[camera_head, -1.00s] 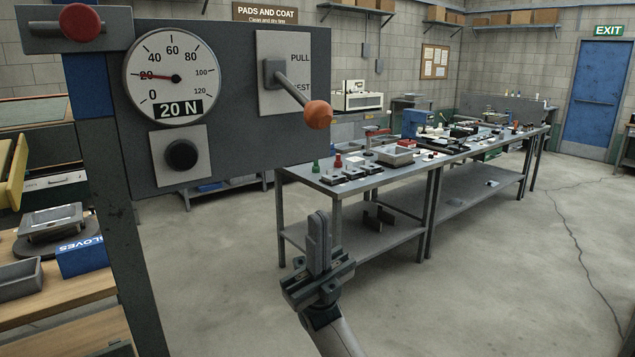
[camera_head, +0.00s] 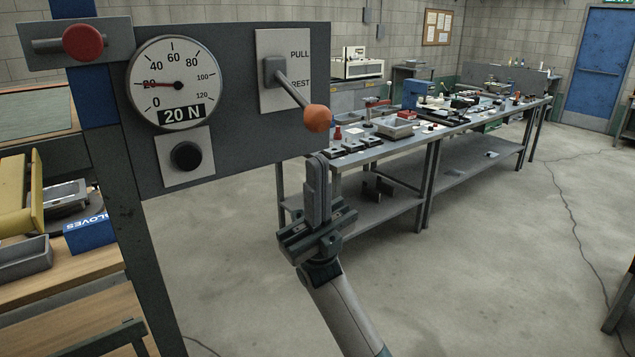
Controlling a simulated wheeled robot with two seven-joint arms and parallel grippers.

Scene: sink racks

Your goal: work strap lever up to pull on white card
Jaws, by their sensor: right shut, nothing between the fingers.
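The strap lever (camera_head: 293,91) has an orange ball knob (camera_head: 317,118) and a grey pivot on a white card (camera_head: 271,52) marked PULL above and REST below. The lever slants down to the right, with its knob below the REST word. My right gripper (camera_head: 317,162) is shut and empty, pointing up, with its fingertips a little below the knob in the picture. A gap shows between fingertips and knob. My left gripper is not in view.
A long metal bench (camera_head: 375,155) with tools stands behind.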

